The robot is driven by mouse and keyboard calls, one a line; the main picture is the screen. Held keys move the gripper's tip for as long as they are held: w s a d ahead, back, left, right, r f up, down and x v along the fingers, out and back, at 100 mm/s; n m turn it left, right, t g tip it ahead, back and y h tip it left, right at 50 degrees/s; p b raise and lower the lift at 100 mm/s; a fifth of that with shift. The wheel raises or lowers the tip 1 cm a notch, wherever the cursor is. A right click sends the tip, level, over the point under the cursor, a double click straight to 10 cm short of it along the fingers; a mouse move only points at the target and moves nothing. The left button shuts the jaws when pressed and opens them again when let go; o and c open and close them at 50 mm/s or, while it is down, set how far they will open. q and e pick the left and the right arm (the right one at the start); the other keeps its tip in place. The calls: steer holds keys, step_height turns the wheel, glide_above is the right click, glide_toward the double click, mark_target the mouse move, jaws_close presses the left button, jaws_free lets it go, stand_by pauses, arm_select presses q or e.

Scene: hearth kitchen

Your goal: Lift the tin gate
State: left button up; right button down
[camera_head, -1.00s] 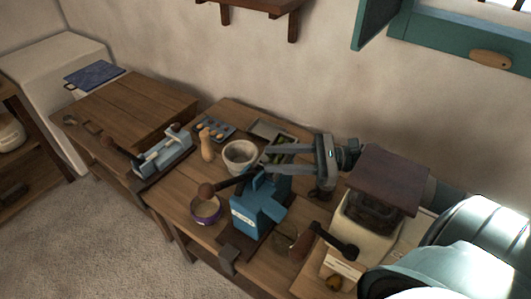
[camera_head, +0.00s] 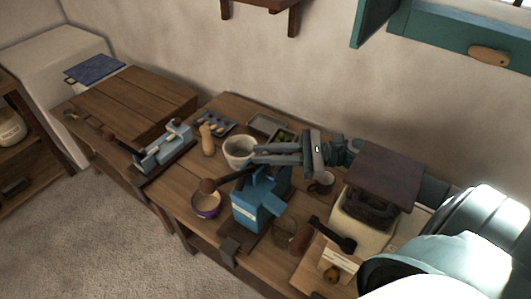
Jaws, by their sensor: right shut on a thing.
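A blue box-shaped device (camera_head: 255,207) with a pale label stands on the wooden bench. My right gripper (camera_head: 257,154) comes in from the right, over the back of the device. Its two long fingers are close together, shut at the top of this plate; they hide the contact. My left gripper is not in view.
A whitish pot (camera_head: 239,152) stands close behind the fingertips. A purple-rimmed bowl (camera_head: 206,206) sits left of the device. A dark-topped box mill (camera_head: 380,178) and a small dark cup (camera_head: 322,183) are on the right. A second lever device (camera_head: 163,150) stands on the left.

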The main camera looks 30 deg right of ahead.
steer(key=shift+r, duration=1.15)
steer(key=c, duration=1.7)
jaws_free()
steer(key=shift+o, duration=0.2)
